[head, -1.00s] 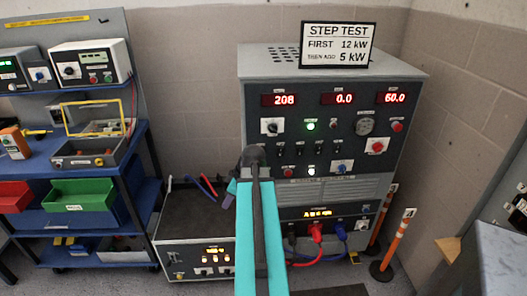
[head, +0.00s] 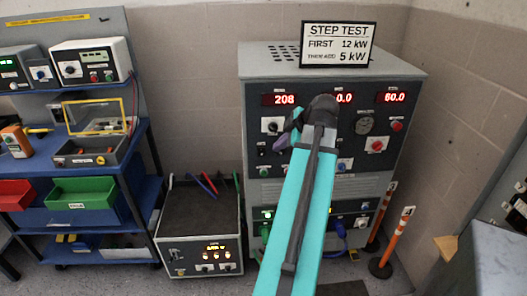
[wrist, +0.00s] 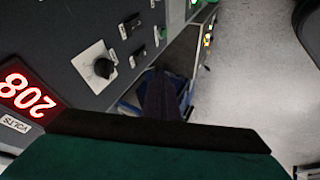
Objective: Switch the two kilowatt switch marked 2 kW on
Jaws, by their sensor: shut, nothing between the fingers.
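The grey test cabinet (head: 400,85) stands in the middle of the head view. A row of small dark switches sits below its displays; my arm hides most of them there. In the wrist view, several small black switches show on the panel, one of them near a rotary knob (wrist: 132,60). Their labels are too small to read, so I cannot tell which is the 2 kW switch or its position. My gripper (head: 283,142) is shut and empty in front of the panel's left part. Its dark fingers also show in the wrist view (wrist: 163,95). Contact with the panel cannot be told.
A black rotary knob on a white plate (head: 271,126) is close to my gripper. A red display (head: 284,100) reads 208. A step test sign (head: 338,45) stands on top. A low box (head: 200,215), a blue shelf (head: 135,170) and orange-white posts (head: 390,235) stand around the cabinet.

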